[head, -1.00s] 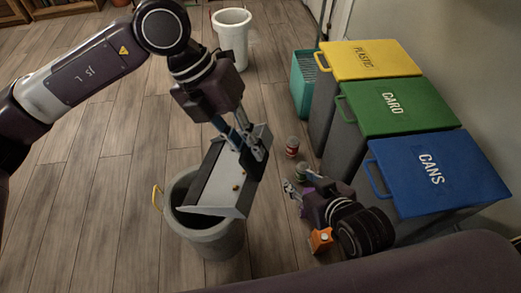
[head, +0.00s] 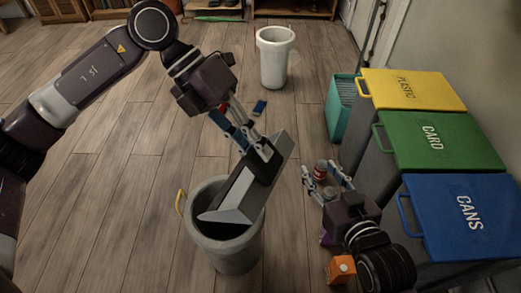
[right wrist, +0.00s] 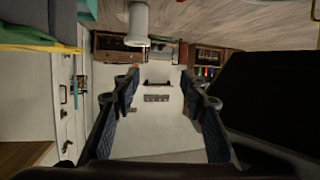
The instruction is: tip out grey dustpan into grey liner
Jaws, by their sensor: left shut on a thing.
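The grey dustpan (head: 238,192) is in my left gripper (head: 260,150), which is shut on it. It hangs steeply tilted, its wide lip low over the mouth of the grey liner (head: 228,255). The liner is an upright round bin with a yellow handle (head: 181,203) at its left. The pan hides part of the opening, and I cannot see what lies inside. No crumbs show on the pan's visible face. My right gripper (head: 322,178) is low to the right of the liner, open and empty; its spread fingers also show in the right wrist view (right wrist: 165,100).
Blue (head: 460,215), green (head: 436,140) and yellow (head: 412,88) lidded bins line the right side. A white bin (head: 273,58) stands farther back. Floor on the left is clear.

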